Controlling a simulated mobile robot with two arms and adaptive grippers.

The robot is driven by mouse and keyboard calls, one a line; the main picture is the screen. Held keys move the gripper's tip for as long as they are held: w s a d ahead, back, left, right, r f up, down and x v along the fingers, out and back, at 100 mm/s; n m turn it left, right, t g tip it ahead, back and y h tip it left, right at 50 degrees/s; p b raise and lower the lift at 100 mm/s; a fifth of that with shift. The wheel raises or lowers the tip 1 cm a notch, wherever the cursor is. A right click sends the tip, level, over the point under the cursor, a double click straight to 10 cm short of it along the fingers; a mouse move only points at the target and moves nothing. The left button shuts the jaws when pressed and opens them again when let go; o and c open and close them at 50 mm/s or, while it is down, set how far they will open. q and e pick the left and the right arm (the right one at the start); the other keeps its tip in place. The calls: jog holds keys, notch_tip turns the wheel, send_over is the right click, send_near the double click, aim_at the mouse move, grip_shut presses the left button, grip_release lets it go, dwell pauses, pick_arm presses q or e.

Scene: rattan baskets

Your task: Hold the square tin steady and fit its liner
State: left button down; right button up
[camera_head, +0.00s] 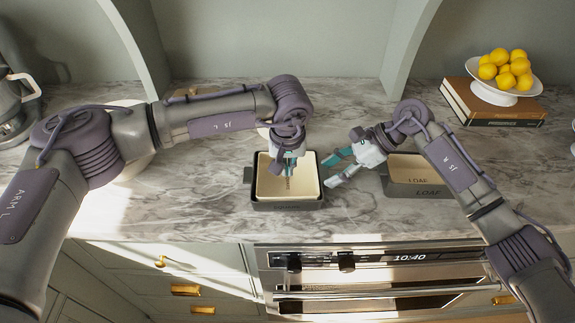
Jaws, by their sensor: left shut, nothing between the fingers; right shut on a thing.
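The square tin (288,206) is dark grey and stands on the marble counter, with a handle at its left side. The cream liner (268,185) sits inside it, with its rim showing a little above the tin's walls. My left gripper (288,180) is shut and empty, pointing down over the middle of the liner. Whether its tips touch the liner is unclear. My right gripper (326,172) comes from the right and is shut on the tin's right side. Its fingers hide the handle there.
A dark loaf tin (428,191) with a cream loaf liner (408,168) stands close to the right, partly behind my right arm. A white stand of lemons (506,91) rests on books (478,111) at the back right. A coffee machine (14,100) stands far left. The front counter is clear.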

aim_at(287, 181)
pick_arm(q)
jog(key=shift+f, duration=0.25)
jog(key=shift+f, duration=1.45)
jog(key=shift+r, duration=0.15)
notch_tip(287, 181, up, 12)
dwell(0.4)
pick_arm(e)
jog(key=o, duration=1.1)
